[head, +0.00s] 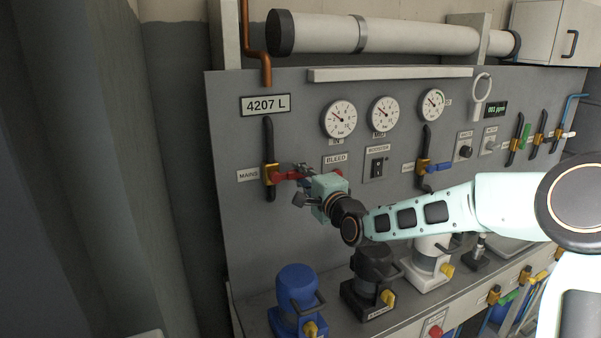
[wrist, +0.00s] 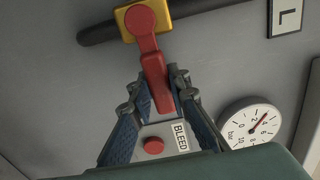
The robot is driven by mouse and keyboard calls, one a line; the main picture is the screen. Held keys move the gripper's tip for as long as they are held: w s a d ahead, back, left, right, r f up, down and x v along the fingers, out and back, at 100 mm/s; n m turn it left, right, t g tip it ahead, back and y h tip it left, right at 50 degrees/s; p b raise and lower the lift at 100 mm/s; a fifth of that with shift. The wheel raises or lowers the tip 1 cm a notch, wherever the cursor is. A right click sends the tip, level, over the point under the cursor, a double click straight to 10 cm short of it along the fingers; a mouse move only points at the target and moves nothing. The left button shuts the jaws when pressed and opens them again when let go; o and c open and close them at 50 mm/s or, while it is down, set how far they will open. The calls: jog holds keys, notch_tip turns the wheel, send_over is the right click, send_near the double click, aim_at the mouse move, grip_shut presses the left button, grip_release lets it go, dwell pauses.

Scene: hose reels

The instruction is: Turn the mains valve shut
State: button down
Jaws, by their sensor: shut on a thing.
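The mains valve has a brass body (head: 270,174) on a black vertical pipe at the left of the grey panel, beside its MAINS label (head: 248,174). Its red lever (head: 286,176) points right, across the pipe. In the wrist view the red lever (wrist: 146,50) runs from the brass body (wrist: 158,8) down between my fingers. My gripper (head: 305,176) is shut on the lever's outer end, with a finger on each side. In the wrist view my gripper (wrist: 160,88) hides little of the lever. The fingers partly cover the lever tip in the head view.
The BLEED label (head: 336,160) and a red button (wrist: 153,146) are close beside my gripper. Gauges (head: 338,118) sit above. A blue pump (head: 296,292) and a black pump (head: 373,275) stand on the bench below. The panel left of the valve is clear.

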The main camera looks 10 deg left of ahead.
jog(key=shift+f, duration=0.1)
dwell(0.3)
jog(key=c, duration=1.8)
grip_release()
jog(key=v, duration=1.2)
